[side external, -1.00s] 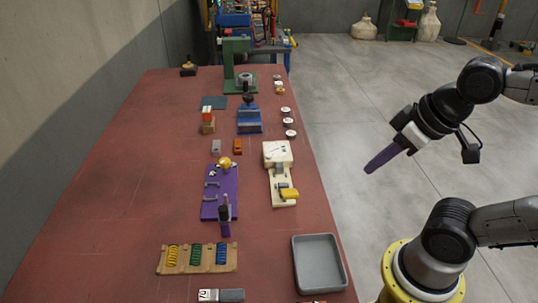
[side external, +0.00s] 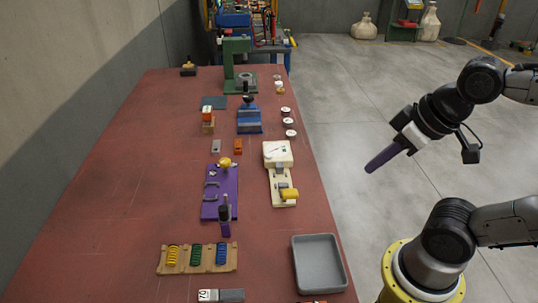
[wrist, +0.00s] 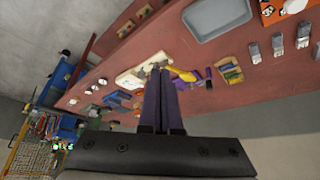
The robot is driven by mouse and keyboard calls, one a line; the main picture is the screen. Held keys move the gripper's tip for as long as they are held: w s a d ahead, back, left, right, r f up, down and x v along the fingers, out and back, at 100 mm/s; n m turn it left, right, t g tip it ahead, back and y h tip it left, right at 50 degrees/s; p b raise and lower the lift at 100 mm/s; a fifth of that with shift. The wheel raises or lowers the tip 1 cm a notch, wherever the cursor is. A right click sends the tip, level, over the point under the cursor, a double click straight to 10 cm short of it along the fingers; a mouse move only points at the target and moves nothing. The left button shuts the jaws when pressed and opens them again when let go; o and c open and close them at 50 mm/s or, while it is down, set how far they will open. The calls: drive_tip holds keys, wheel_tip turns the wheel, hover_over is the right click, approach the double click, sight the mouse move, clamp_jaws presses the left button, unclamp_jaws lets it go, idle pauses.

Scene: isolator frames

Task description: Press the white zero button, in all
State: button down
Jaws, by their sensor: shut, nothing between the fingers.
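A cream device with a dial face (side external: 277,153) stands near the right edge of the table, and a yellow part (side external: 289,194) sits on its near end. The device also shows in the wrist view (wrist: 140,70), partly behind my fingers. I cannot make out a white zero button on it at this size. My gripper (side external: 369,170) has long purple fingers, shut and empty. It is in the air to the right of the table, apart from the device. The shut fingers also show in the wrist view (wrist: 160,72).
A grey tray (side external: 343,272) lies at the table's near right. A purple board (side external: 211,208), a wooden spring rack (side external: 180,271), a blue fixture (side external: 249,122) and a green press (side external: 230,60) stand along the red table (side external: 110,190). Its left side is mostly clear.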

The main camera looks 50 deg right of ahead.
idle(0.8)
drive_tip(key=w+a+r+m+t+y, duration=0.1)
drive_tip(key=w+a+r+m+y, duration=0.15)
drive_tip(key=w+m, duration=0.45)
drive_tip(key=w+a+r+m+t+y, duration=0.1)
drive_tip(key=w+a+r+m+y, duration=0.2)
drive_tip(key=w, duration=0.6)
drive_tip(key=w+d+f+m+t, duration=0.15)
drive_tip(key=w+d+m, duration=0.25)
drive_tip(key=w+m, duration=0.45)
drive_tip(key=w+d+f+m+h, duration=0.1)
drive_tip(key=w+d+f+m, duration=0.2)
drive_tip(key=w+d+f, duration=0.3)
wheel_tip(320, 180, down, 3)
drive_tip(key=shift+d+g, duration=0.45)
drive_tip(key=shift+d, duration=0.55)
